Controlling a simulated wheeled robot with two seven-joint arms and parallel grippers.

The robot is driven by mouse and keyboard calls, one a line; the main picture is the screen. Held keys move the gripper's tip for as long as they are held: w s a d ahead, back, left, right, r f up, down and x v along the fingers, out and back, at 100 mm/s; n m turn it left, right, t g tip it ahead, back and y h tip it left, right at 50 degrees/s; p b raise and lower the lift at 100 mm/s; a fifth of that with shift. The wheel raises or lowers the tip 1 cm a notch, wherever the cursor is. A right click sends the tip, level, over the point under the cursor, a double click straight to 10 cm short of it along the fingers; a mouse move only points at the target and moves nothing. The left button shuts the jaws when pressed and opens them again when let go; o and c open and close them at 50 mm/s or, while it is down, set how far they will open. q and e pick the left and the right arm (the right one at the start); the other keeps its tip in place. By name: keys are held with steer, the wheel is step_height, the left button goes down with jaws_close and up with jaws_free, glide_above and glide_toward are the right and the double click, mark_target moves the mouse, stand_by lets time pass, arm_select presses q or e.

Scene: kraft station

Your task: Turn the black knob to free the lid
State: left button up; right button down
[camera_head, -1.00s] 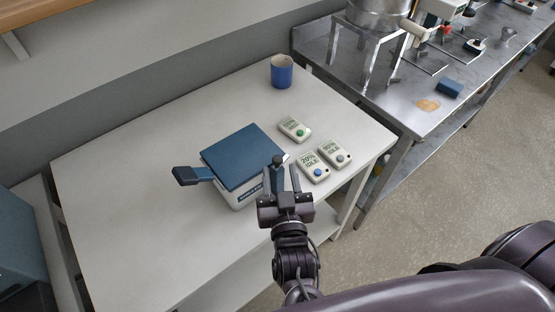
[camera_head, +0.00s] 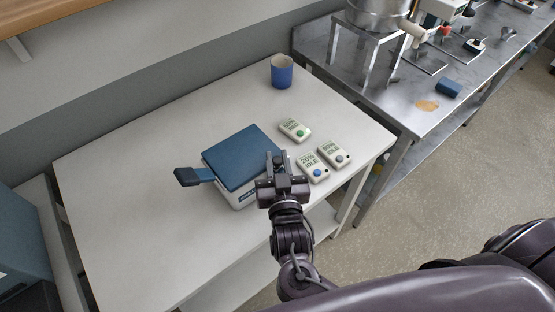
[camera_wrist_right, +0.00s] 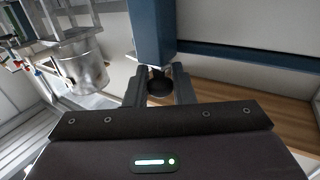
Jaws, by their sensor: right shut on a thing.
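A box with a blue lid (camera_head: 243,155) and a white body sits on the white table, its lid lying flat and closed. A dark handle (camera_head: 187,176) sticks out from its left side. My right gripper (camera_head: 276,164) is at the box's right front corner. In the right wrist view the black knob (camera_wrist_right: 160,83) sits between the fingers of my right gripper (camera_wrist_right: 160,88), below a blue upright part (camera_wrist_right: 153,35). The fingers are shut on the knob. In the head view the gripper mostly hides the knob. My left gripper is out of view.
Several small white devices lie right of the box: one with a green button (camera_head: 295,130), one with a blue button (camera_head: 312,167), one with a grey button (camera_head: 334,154). A blue cup (camera_head: 281,72) stands at the back. The table's left side is clear.

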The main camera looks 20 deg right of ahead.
steer(key=shift+m+h, duration=0.3)
steer(key=shift+h, duration=0.2)
steer(key=shift+m+g+h, duration=0.7)
steer(key=shift+m+h, duration=0.5)
steer(key=shift+h, duration=0.5)
steer(key=c, duration=1.3)
jaws_free()
steer(key=shift+s+a+f+b, duration=0.1)
steer(key=shift+s+a+b, duration=0.05)
steer(key=shift+s+b, duration=0.2)
steer(key=b+v, duration=0.2)
steer(key=v, duration=0.5)
